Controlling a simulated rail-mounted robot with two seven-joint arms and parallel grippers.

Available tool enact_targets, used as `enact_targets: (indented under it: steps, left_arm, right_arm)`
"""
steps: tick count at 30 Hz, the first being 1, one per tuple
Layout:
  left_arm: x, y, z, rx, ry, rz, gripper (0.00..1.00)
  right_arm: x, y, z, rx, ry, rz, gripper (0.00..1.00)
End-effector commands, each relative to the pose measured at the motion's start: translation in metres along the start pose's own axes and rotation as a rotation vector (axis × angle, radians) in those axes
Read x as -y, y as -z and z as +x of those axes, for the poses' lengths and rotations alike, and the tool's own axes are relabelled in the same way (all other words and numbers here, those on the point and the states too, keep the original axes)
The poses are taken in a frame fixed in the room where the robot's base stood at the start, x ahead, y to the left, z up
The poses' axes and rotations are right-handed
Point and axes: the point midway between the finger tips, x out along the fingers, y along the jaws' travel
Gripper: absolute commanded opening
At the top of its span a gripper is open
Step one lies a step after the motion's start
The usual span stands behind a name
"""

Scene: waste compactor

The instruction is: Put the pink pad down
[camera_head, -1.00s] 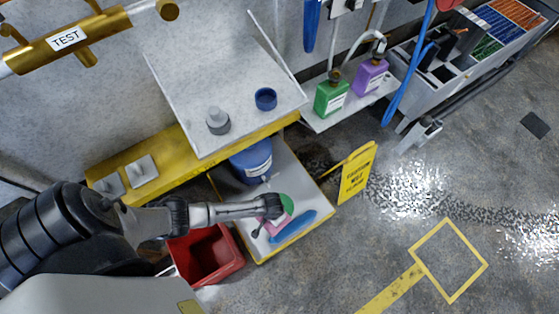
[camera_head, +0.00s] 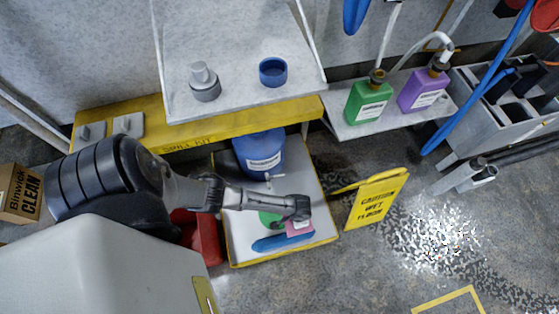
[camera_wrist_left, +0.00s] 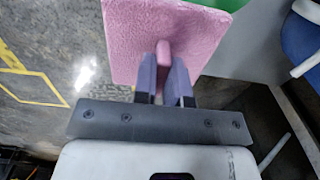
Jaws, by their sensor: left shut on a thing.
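The pink pad (camera_head: 299,228) shows partly below my left gripper (camera_head: 298,212) in the head view, over the grey tray (camera_head: 318,203) with yellow edges. In the left wrist view, the fingers of my left gripper (camera_wrist_left: 165,85) are shut on a ridge at the middle of the pink pad (camera_wrist_left: 135,40). Whether the pad touches the tray is unclear. A green pad (camera_head: 267,218) is partly hidden by my arm, and a blue pad (camera_head: 275,243) lies at the tray's front. My right gripper is not in view.
A blue drum (camera_head: 260,153) stands at the back of the tray. A red bin (camera_head: 208,238) is left of it, and a yellow wet-floor sign (camera_head: 376,198) stands to the right. A grey shelf (camera_head: 235,60) overhangs behind. Green (camera_head: 367,102) and purple (camera_head: 420,92) bottles stand at the back right.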

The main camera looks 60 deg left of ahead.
Motion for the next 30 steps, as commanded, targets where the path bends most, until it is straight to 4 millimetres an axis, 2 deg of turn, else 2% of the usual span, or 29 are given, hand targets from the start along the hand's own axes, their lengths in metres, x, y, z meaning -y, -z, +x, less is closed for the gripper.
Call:
enact_targets:
  steps: [1,3,11,14,24,30]
  left_arm:
    - [0.000,0.000,0.019,0.000,0.000,0.000,0.00]
    - [0.000,0.000,0.029,-0.001,0.000,0.000,0.00]
    - [0.003,-0.002,0.048,0.000,0.001,-0.001,0.00]
    - [0.013,-0.009,0.059,0.002,0.003,0.000,0.00]
    - [0.069,-0.047,0.101,0.002,0.003,-0.001,0.00]
    - [0.089,-0.062,0.113,0.001,0.001,0.000,0.00]
  right_arm:
    - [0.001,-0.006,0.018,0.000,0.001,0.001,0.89]
    - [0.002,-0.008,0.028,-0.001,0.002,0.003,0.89]
    - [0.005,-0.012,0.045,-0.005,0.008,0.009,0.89]
    - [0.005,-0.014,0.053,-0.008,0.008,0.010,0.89]
    - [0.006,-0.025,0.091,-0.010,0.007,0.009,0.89]
    - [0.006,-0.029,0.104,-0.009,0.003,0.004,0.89]
